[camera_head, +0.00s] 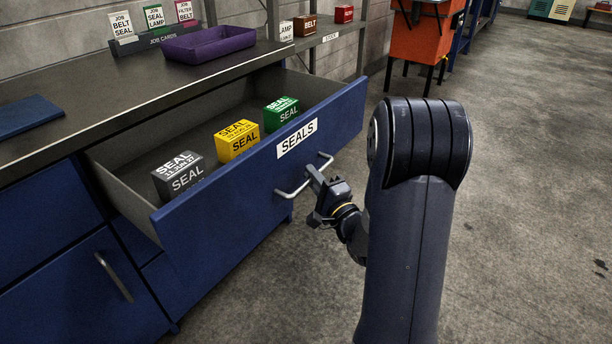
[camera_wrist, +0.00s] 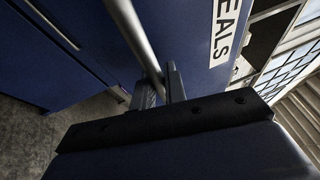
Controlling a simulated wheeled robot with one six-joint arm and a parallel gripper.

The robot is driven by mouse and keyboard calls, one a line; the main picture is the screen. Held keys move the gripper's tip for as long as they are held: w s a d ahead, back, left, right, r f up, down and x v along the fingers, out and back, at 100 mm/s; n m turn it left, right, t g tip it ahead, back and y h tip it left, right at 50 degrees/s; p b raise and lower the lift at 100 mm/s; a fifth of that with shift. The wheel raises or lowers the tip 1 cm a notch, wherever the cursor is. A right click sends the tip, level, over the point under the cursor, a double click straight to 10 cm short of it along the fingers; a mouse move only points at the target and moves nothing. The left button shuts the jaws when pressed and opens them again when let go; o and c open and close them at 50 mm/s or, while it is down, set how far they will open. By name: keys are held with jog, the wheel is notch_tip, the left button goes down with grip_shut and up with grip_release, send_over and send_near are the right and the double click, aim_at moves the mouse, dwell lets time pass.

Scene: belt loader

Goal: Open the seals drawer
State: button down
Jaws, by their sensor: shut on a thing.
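The blue drawer labelled SEALS (camera_head: 232,193) stands pulled well out of the bench in the head view. Its front also shows in the wrist view (camera_wrist: 195,35). Inside lie a grey seal box (camera_head: 180,175), a yellow seal box (camera_head: 237,140) and a green seal box (camera_head: 281,113). The bar handle (camera_head: 292,191) runs across the drawer front below the label. My gripper (camera_head: 316,178) is shut on this handle. In the wrist view the fingers (camera_wrist: 162,88) close around the metal bar (camera_wrist: 136,35).
The bench top (camera_head: 90,100) carries a purple tray (camera_head: 208,44), a job card rack (camera_head: 160,36) and a dark blue flat item (camera_head: 28,116). A closed cupboard with a handle (camera_head: 114,277) is at lower left. Open floor (camera_head: 540,180) lies to the right.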

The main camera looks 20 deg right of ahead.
jog(key=shift+s+d, duration=0.5)
jog(key=shift+s, duration=0.2)
jog(key=c, duration=1.5)
grip_release()
jog(key=shift+o, duration=0.2)
jog(key=v, duration=1.1)
jog(key=shift+p, duration=0.4)
jog(key=shift+w+f, duration=0.1)
jog(key=shift+w, duration=0.1)
